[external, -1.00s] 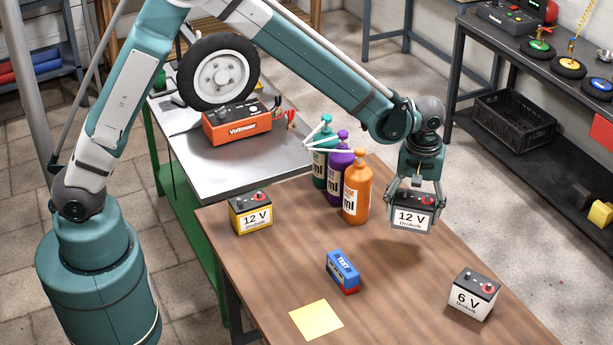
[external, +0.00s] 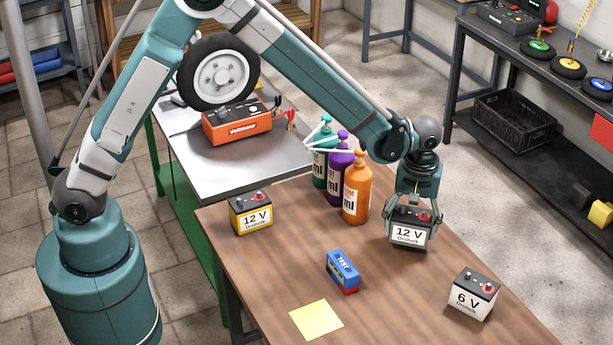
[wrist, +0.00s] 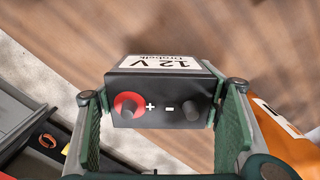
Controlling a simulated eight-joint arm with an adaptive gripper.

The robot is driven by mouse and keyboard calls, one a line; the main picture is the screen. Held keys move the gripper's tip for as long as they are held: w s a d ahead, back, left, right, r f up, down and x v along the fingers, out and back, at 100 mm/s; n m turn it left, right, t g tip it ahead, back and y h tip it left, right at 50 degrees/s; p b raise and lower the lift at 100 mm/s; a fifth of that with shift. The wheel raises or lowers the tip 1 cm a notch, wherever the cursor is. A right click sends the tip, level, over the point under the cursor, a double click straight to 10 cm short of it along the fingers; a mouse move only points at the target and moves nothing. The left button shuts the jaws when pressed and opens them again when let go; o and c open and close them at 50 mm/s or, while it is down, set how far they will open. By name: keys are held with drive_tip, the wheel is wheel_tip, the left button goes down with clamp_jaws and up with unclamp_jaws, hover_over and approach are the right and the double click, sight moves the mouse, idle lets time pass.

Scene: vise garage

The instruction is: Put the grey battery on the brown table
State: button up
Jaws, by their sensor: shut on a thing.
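The grey battery (external: 408,233), with a 12 V label and a dark top, is upright in my gripper (external: 412,212). My gripper is shut on its two sides. In the wrist view the battery (wrist: 165,100) sits between the green finger pads, its red plus terminal and dark minus terminal facing the camera. The brown table (external: 285,255) lies under it. The battery is at or just above the tabletop near the far right edge; I cannot tell whether its base touches.
Orange (external: 356,195), purple (external: 336,165) and green bottles stand left of my gripper. A yellow 12 V battery (external: 251,216), a white 6 V battery (external: 472,295), a blue TEST box (external: 343,271) and a yellow paper (external: 316,320) are on the table.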

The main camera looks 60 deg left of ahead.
sight(413, 214)
drive_tip(key=shift+f, duration=1.3)
drive_tip(key=shift+f, duration=0.1)
drive_tip(key=o, duration=1.5)
wheel_tip(413, 214, up, 12)
drive_tip(key=shift+r+p, duration=0.15)
drive_tip(key=shift+p, duration=0.35)
